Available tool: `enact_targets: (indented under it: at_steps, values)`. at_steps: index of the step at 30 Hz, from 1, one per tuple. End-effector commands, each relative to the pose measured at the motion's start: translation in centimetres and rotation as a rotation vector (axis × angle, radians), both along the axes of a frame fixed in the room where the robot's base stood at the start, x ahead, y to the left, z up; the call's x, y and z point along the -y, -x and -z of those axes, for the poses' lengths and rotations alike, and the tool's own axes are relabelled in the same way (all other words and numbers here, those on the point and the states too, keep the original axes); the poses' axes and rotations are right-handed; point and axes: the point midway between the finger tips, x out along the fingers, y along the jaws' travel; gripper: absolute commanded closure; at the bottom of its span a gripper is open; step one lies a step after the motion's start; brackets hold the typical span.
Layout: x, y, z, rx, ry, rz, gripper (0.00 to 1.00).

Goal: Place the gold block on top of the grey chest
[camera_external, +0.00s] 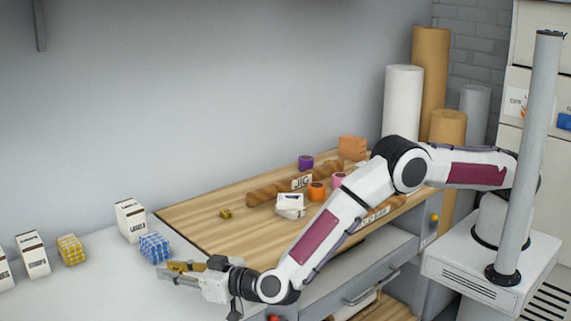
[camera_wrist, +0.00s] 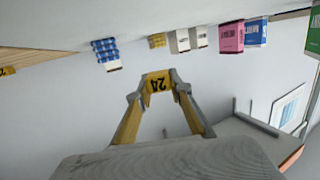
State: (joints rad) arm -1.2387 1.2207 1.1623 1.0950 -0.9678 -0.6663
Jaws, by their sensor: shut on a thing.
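My gripper (camera_external: 178,268) is low at the left of the wooden worktop, over the pale counter side. In the wrist view my gripper (camera_wrist: 159,84) is shut on a gold block (camera_wrist: 159,82) marked 24, held at the fingertips. A second small gold block (camera_external: 225,213) lies on the worktop; a similar one (camera_wrist: 8,71) shows at the left edge of the wrist view. A grey drawer unit (camera_external: 372,283) stands under the worktop; I cannot tell whether it is the grey chest, and no other clear chest shows.
A blue checked package (camera_external: 154,247), a yellow checked package (camera_external: 71,250) and white cartons (camera_external: 131,220) stand on the pale surface near my gripper. Bread-like rolls (camera_external: 270,190), tape rolls (camera_external: 317,191) and a white box (camera_external: 290,205) lie on the worktop (camera_external: 190,217), whose front left is fairly clear.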

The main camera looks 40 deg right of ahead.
Motion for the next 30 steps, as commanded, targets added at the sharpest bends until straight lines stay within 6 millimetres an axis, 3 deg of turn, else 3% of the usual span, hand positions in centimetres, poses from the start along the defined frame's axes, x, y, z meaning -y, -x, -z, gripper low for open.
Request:
enact_targets:
  at_steps: [9, 23, 30]
  values:
    - [0.0, 0.0, 3.4, 0.000, 0.000, 0.001, 1.00]
    - [0.0, 0.0, 3.8, 0.001, -0.001, 0.000, 1.00]
    - [0.0, 0.0, 5.7, 0.000, 0.000, 0.000, 1.00]
